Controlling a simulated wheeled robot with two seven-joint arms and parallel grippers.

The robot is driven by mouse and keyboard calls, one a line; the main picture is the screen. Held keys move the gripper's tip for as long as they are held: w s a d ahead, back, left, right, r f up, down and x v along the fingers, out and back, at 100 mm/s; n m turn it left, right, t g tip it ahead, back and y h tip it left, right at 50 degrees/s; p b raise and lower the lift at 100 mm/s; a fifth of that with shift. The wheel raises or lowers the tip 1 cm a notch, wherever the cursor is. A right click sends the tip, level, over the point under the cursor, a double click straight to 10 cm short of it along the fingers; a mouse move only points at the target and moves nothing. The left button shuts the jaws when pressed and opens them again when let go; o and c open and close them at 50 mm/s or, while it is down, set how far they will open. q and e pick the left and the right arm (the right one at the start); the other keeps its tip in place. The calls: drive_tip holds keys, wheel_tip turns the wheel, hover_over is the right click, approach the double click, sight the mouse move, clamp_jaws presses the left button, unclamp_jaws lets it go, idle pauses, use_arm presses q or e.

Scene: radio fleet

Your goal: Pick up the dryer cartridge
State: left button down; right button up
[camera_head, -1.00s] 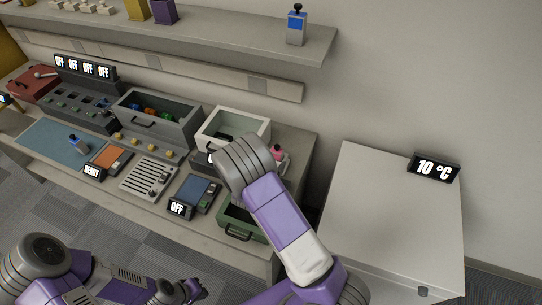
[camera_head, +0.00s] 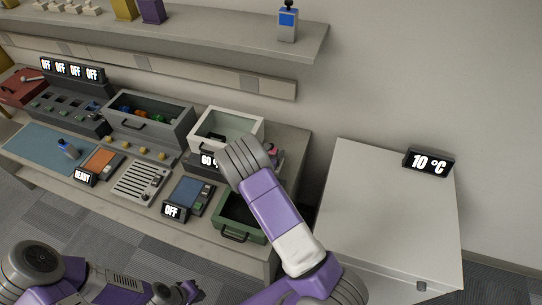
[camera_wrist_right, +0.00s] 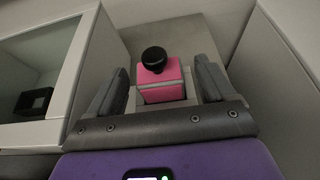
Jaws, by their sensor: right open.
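A pink block with a black round knob on top, apparently the dryer cartridge (camera_wrist_right: 162,75), stands upright between the two fingers of my right gripper (camera_wrist_right: 164,82) in the right wrist view. The fingers are open, one on each side, with gaps to the pink faces. In the head view only a bit of pink (camera_head: 273,150) shows beside my right wrist, which hides the rest and the right gripper. My left gripper (camera_head: 187,291) is low at the bottom edge of the head view, far from the cartridge; its fingers are too small to judge.
A white open box (camera_head: 228,115) stands left of the cartridge, with a dark item inside. A green open drawer (camera_head: 240,222) is below my right arm. A pale cabinet (camera_head: 385,200) with a 10 °C display (camera_head: 428,162) stands right. A blue cartridge (camera_head: 288,22) is on the shelf.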

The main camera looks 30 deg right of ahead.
drive_tip(key=c, duration=1.1)
